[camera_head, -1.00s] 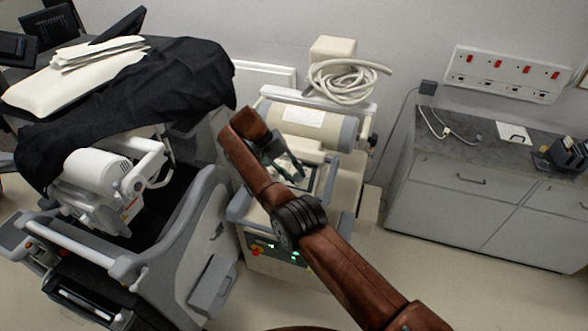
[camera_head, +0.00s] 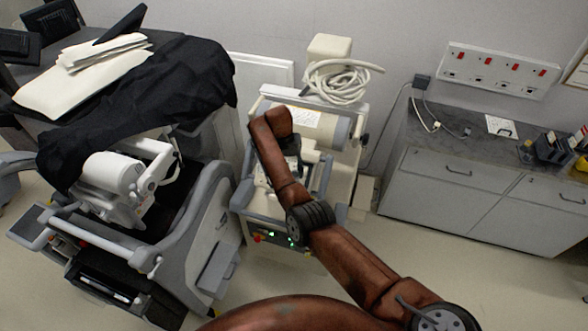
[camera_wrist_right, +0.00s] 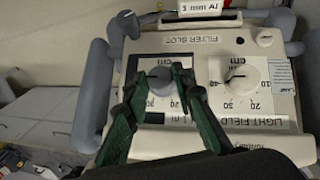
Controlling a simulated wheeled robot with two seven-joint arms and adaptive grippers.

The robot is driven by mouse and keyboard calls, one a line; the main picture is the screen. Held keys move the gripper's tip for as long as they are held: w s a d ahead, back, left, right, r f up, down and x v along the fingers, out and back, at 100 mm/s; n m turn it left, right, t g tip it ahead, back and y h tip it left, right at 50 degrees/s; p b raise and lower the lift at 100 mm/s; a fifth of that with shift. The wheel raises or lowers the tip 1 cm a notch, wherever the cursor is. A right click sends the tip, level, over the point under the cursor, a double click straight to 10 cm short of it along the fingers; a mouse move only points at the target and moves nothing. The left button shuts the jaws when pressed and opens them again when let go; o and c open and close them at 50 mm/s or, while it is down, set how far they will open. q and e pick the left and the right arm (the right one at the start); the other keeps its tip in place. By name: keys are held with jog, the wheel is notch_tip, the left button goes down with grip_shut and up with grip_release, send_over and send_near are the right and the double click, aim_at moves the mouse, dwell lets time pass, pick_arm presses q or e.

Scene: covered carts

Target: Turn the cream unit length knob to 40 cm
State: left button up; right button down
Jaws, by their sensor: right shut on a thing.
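The cream unit (camera_head: 333,134) stands in the middle of the head view, with a cylinder on top and a control panel in front. In the right wrist view its panel (camera_wrist_right: 205,120) appears upside down, with two knobs over printed cm scales. A grey-looking knob (camera_wrist_right: 160,82) is on the left, and a cream knob (camera_wrist_right: 240,76) is on the right. My right gripper (camera_wrist_right: 160,73) is shut on the left knob, one dark green finger on each side. I cannot read that knob's setting. In the head view my right arm hides the gripper and the knobs. My left gripper is out of view.
A grey and white cart (camera_head: 205,245) partly under a black cover (camera_head: 180,85) stands close on the left. A coiled pale hose (camera_head: 340,85) lies behind the unit. A grey cabinet (camera_head: 440,200) is at the right, with clear floor in front of it.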

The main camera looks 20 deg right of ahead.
jog(key=shift+f, duration=0.1)
jog(key=c, duration=1.6)
grip_release()
jog(key=r, duration=0.4)
jog(key=a+r, duration=0.1)
jog(key=r, duration=0.3)
jog(key=a+r, duration=0.1)
jog(key=r, duration=0.3)
jog(key=shift+w, duration=0.3)
